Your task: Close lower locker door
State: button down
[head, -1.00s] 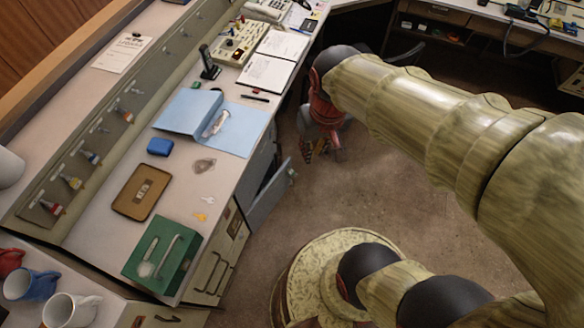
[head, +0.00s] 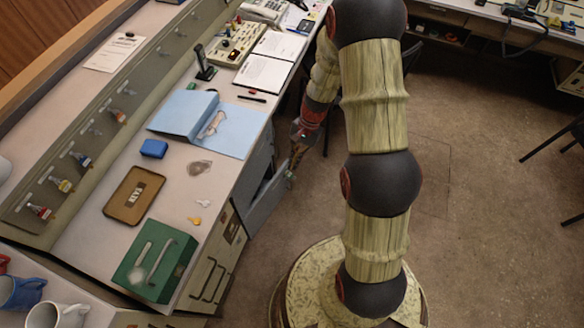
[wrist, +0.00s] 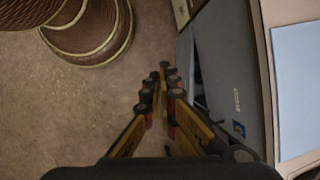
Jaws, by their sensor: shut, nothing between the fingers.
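The lower locker door (head: 266,204) is a blue-grey panel standing ajar from the locker under the desk, with a dark gap behind it. In the wrist view the door (wrist: 186,62) shows narrowly, to the right of the fingers and further up the picture. My gripper (head: 292,170) is beside the free edge of the door in the head view; I cannot tell whether they touch. In the wrist view my gripper (wrist: 163,72) has its fingers together with nothing between them. Part of the locker opening is hidden by the door.
The desk (head: 95,213) holds a blue folder (head: 185,115), a brown tray (head: 148,172) and a green box (head: 135,291). A grey locker face (wrist: 230,60) with a small label is right of the gap. Open floor (head: 470,230) lies to the right.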

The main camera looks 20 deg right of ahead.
jog(key=w+d+f+m+t, duration=0.15)
jog(key=f+m, duration=0.25)
jog(key=f, duration=0.5)
jog(key=w+d+f+m+b, duration=0.1)
jog(key=w+d+f+m, duration=0.15)
jog(key=f, duration=0.55)
jog(key=w+d+f+m, duration=0.1)
jog(key=w+f+m, duration=0.1)
jog(key=f+m, duration=0.5)
jog(key=w+d+f+m+t+h, duration=0.2)
jog(key=w+d+f+m, duration=0.1)
jog(key=w+d+m, duration=0.3)
jog(key=shift+n, duration=0.45)
jog(key=shift+w+a+f+b, duration=0.65)
jog(key=shift+w+f, duration=0.45)
jog(key=shift+f, duration=0.5)
jog(key=shift+w+a+f+b, duration=0.45)
jog(key=shift+w+f+b, duration=0.5)
jog(key=shift+f, duration=0.7)
jog(key=shift+w+a+f+b, duration=0.6)
jog(key=shift+w+f, duration=0.65)
jog(key=shift+f, duration=0.35)
jog(key=shift+w, duration=0.15)
